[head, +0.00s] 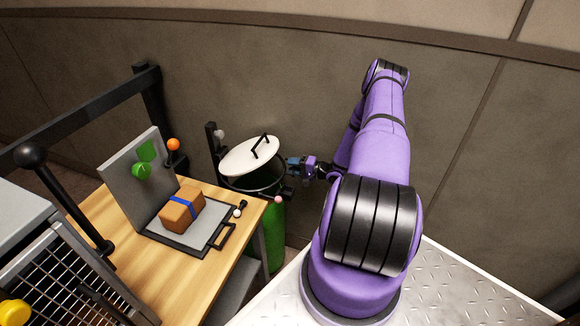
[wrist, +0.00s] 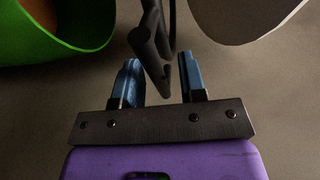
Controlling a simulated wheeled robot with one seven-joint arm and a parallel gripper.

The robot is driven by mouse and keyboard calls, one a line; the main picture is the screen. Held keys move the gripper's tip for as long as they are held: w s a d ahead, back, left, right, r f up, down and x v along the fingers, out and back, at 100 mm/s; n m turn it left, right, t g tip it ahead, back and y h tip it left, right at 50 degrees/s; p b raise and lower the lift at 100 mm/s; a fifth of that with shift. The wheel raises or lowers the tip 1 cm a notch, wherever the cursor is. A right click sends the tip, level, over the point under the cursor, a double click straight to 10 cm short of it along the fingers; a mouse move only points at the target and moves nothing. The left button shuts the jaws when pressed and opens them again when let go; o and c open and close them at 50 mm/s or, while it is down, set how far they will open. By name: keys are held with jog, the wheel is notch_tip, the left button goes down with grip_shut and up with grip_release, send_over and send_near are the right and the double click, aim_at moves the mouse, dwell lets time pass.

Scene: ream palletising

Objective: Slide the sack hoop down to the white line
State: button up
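The sack hoop is a dark ring (head: 278,189) at the mouth of a green sack (head: 271,235), under a tilted white lid (head: 243,160). In the wrist view the green sack (wrist: 28,48) is at the upper left and the white lid (wrist: 238,22) at the upper right. My gripper (head: 291,168) is at the right side of the hoop. In the wrist view its blue fingers (wrist: 160,77) are apart, with a dark bar (wrist: 150,48) reaching between them. Gaps show beside the bar, and I cannot tell contact. I cannot make out the white line.
A wooden table (head: 120,227) stands left of the sack, holding a grey tray (head: 164,235) with a brown, blue-banded package (head: 182,210). A dark post (head: 214,147) rises behind the hoop. The wall is close behind. A wire rack (head: 72,279) is at the lower left.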

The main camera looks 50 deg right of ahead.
jog(key=shift+x, duration=0.75)
jog(key=shift+c, duration=0.5)
grip_shut()
notch_tip(320, 180, down, 10)
jog(key=shift+r, duration=0.15)
jog(key=shift+o, duration=0.5)
grip_release()
jog(key=v, duration=1.1)
